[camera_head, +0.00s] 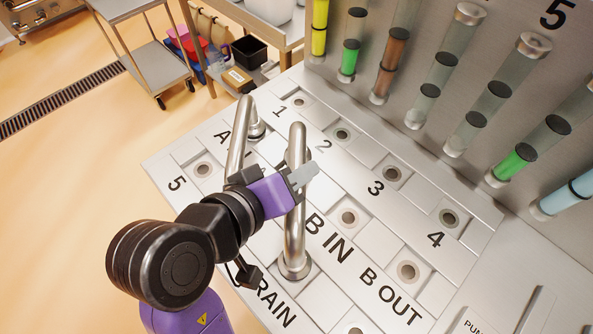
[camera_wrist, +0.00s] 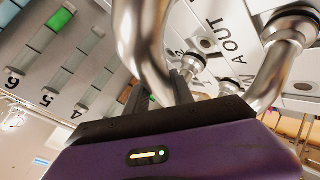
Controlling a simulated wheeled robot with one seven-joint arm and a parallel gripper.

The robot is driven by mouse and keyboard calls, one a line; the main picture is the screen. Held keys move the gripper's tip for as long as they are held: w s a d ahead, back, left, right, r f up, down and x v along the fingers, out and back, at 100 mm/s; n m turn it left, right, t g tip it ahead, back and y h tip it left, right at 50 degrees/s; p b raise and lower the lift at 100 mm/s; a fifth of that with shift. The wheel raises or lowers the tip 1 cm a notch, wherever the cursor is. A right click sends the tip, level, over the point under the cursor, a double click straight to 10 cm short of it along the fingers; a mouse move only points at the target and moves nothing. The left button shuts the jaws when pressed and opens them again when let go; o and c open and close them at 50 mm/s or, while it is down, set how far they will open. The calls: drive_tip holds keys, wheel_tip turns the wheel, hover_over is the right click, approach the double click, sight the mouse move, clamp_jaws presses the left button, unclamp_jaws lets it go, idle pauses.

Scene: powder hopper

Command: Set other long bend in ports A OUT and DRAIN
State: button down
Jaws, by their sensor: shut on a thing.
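Two long, polished steel bends stand on the port panel in the head view. My gripper (camera_head: 302,177) is shut on the right bend (camera_head: 295,222), around its upright part. This bend's lower flanged end is at the panel just above the DRAIN label (camera_head: 276,304); I cannot tell whether it is fully seated. Its far end is hidden behind the pipe and gripper. The other bend (camera_head: 238,150) stands to the left, with a flange near port 1. In the wrist view the held bend (camera_wrist: 150,45) rises in front of the purple gripper body, and the A OUT label (camera_wrist: 226,40) shows behind.
The panel has several open round ports, such as the one by label 5 (camera_head: 203,170) and the one by B OUT (camera_head: 408,271). Upright sight tubes (camera_head: 437,72) line the back wall. A steel cart (camera_head: 158,66) stands at the upper left.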

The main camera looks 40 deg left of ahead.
drive_tip(key=shift+f+b, duration=0.9)
drive_tip(key=shift+f, duration=1)
drive_tip(key=c, duration=1.1)
unclamp_jaws()
drive_tip(key=shift+c, duration=0.2)
drive_tip(key=shift+o, duration=0.6)
drive_tip(key=shift+f, duration=0.1)
drive_tip(key=v, duration=0.8)
